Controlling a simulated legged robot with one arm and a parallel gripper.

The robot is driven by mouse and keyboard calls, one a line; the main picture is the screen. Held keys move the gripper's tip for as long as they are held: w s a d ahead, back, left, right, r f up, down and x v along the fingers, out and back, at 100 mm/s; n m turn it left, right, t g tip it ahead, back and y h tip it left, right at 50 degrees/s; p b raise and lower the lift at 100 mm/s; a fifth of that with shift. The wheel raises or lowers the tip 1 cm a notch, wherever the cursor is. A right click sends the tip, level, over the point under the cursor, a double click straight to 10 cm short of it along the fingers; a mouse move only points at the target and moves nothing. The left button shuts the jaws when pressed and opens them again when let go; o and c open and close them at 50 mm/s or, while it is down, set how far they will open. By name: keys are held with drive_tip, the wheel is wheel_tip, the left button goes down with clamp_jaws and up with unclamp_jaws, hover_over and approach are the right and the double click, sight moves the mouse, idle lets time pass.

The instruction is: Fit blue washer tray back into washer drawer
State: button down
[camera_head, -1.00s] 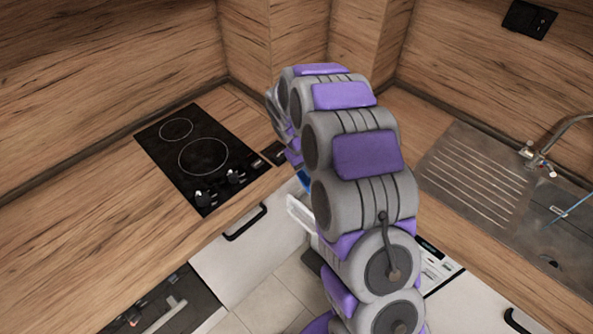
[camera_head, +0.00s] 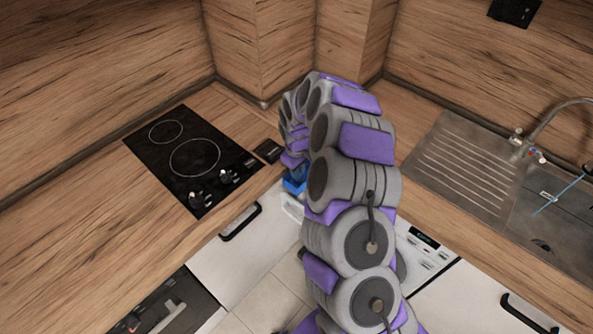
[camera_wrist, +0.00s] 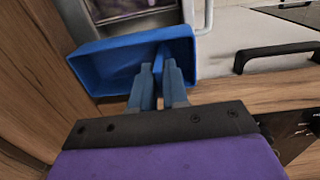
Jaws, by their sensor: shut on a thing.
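A blue open-topped tray (camera_wrist: 105,62) shows large in the wrist view. My gripper (camera_wrist: 158,72) is shut on its near wall, with the two fingers close together there. In the head view a small blue part of the tray (camera_head: 294,186) shows beneath the end of my arm, and the arm hides my gripper. The white washer (camera_head: 425,252) with its control panel stands under the right counter, partly behind my arm. A pale piece (camera_head: 292,206) just below the tray may be the washer drawer; I cannot tell. The tray appears apart from the washer.
The wooden counter (camera_head: 70,215) carries a black hob (camera_head: 190,158) at left. A sink with drainer (camera_head: 465,160) is at right. A white cabinet with a black handle (camera_head: 240,222) is below the hob. A grey-framed dark panel (camera_wrist: 130,12) is beyond the tray in the wrist view.

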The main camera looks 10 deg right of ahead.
sight(299, 184)
drive_tip(key=shift+d, duration=0.8)
drive_tip(key=shift+a+f, duration=0.4)
drive_tip(key=shift+f, duration=0.4)
drive_tip(key=shift+a+f, duration=0.35)
drive_tip(key=shift+f, duration=0.45)
drive_tip(key=shift+s+d+f, duration=0.1)
drive_tip(key=shift+d+f, duration=0.2)
drive_tip(key=shift+f, duration=0.4)
drive_tip(key=shift+s+d+f, duration=0.1)
drive_tip(key=shift+d+f, duration=0.2)
drive_tip(key=shift+f, duration=0.4)
drive_tip(key=shift+s+a, duration=0.1)
drive_tip(key=shift+a, duration=0.15)
drive_tip(key=shift+a, duration=0.2)
